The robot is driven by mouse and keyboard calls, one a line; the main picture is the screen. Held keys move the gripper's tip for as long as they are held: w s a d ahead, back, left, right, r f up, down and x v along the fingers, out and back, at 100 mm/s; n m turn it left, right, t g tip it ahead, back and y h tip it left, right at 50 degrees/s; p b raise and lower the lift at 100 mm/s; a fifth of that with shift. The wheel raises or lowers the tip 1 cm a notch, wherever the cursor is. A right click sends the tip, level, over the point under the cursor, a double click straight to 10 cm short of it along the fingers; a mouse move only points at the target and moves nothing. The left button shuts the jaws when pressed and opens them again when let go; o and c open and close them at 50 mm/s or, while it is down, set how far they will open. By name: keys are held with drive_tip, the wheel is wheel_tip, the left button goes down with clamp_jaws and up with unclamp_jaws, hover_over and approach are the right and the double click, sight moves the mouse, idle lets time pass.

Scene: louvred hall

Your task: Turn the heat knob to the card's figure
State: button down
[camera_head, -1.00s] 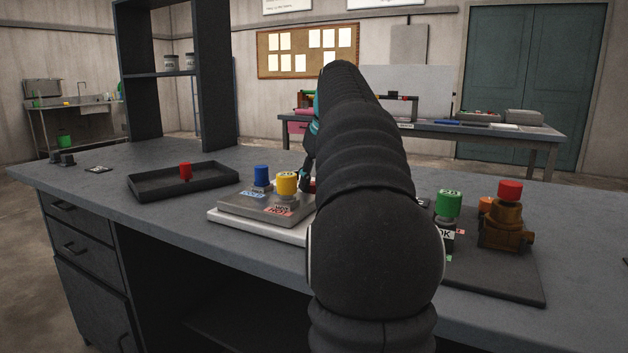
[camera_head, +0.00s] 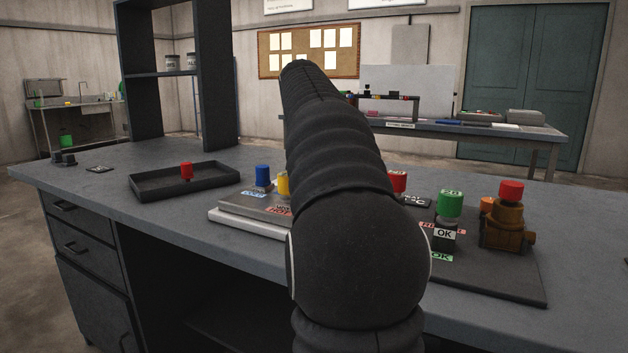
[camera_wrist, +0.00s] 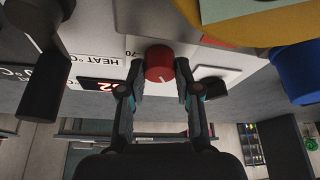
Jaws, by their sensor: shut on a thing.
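The red heat knob (camera_wrist: 160,64), with a white pointer line, sits on a pale panel in the wrist view. The numeral 70 and a "HEAT °C" label (camera_wrist: 97,57) are beside it. My gripper (camera_wrist: 158,80) is shut on the knob, one finger on each side. A dark display (camera_wrist: 103,86) shows a red figure, partly covered by a finger. A white card marked °C (camera_wrist: 14,76) is at the left edge, its figure not readable. In the head view my arm hides the knob and gripper; a small card ending in °C (camera_head: 416,201) shows right of it.
A red top (camera_head: 397,181), a green-topped item (camera_head: 450,205) and a brown red-topped fitting (camera_head: 507,220) stand right. A black tray (camera_head: 150,190) lies left.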

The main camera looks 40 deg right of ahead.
drive_tip(key=m+g, duration=0.1)
drive_tip(key=m, duration=0.2)
drive_tip(key=m+g+h, duration=0.1)
drive_tip(key=m, duration=0.2)
drive_tip(key=shift+w, duration=0.1)
idle(0.5)
drive_tip(key=c, duration=1.1)
unclamp_jaws()
drive_tip(key=shift+a, duration=0.1)
drive_tip(key=v, duration=0.7)
drive_tip(key=shift+r, duration=0.25)
drive_tip(key=shift+w, duration=0.1)
